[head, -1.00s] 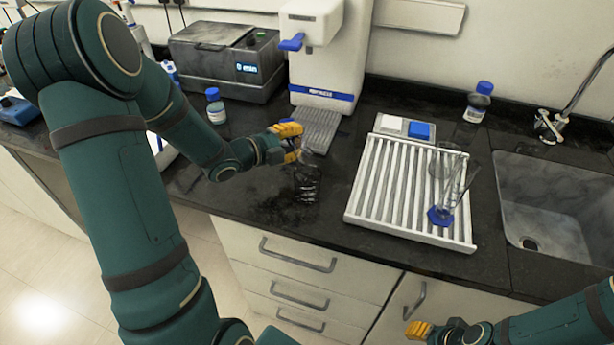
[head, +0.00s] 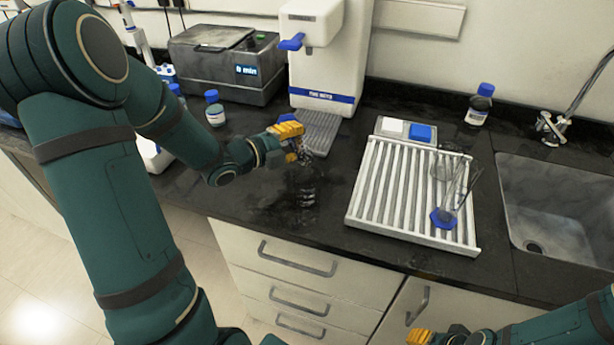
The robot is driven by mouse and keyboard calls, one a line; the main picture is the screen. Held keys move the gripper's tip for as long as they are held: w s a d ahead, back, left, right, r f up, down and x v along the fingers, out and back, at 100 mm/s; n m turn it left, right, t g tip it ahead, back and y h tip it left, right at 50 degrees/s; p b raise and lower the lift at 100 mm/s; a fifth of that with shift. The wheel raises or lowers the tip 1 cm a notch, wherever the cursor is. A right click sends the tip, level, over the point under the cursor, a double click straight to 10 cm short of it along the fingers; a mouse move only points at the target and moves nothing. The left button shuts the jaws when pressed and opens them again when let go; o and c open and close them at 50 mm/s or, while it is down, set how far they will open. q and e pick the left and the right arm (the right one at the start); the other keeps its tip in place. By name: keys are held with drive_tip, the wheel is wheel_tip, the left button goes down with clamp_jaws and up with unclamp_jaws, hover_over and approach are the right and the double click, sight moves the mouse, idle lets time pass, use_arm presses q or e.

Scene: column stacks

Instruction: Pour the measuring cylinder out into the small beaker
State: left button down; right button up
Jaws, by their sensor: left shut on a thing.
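My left gripper (head: 297,146), with yellow fingers, is shut on a clear glass vessel (head: 306,190) over the dark bench, left of the rack. The vessel is hard to make out against the bench; I cannot tell whether it is the small beaker or whether it touches the bench. My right gripper (head: 420,337), at the bottom edge, shows only partly; its opening cannot be judged.
A water dispenser (head: 322,60) and a grey device (head: 228,62) stand at the back. Blue-capped bottles stand at left (head: 215,108) and right (head: 479,105). A sink (head: 553,208) lies right of the rack. Bare bench lies in front of the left gripper.

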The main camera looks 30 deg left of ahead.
use_arm(q)
drive_tip(key=shift+r+m+b, duration=0.45)
drive_tip(key=shift+m+b, duration=0.15)
drive_tip(key=shift+b, duration=0.5)
drive_tip(key=shift+w+a+r+t, duration=0.15)
drive_tip(key=shift+a+r+t, duration=0.05)
drive_tip(key=shift+t, duration=0.1)
drive_tip(key=shift+r+m, duration=0.3)
drive_tip(key=shift+m, duration=0.2)
idle(0.4)
drive_tip(key=shift+r+t, duration=0.15)
drive_tip(key=shift+t, duration=0.15)
drive_tip(key=shift+m, duration=0.3)
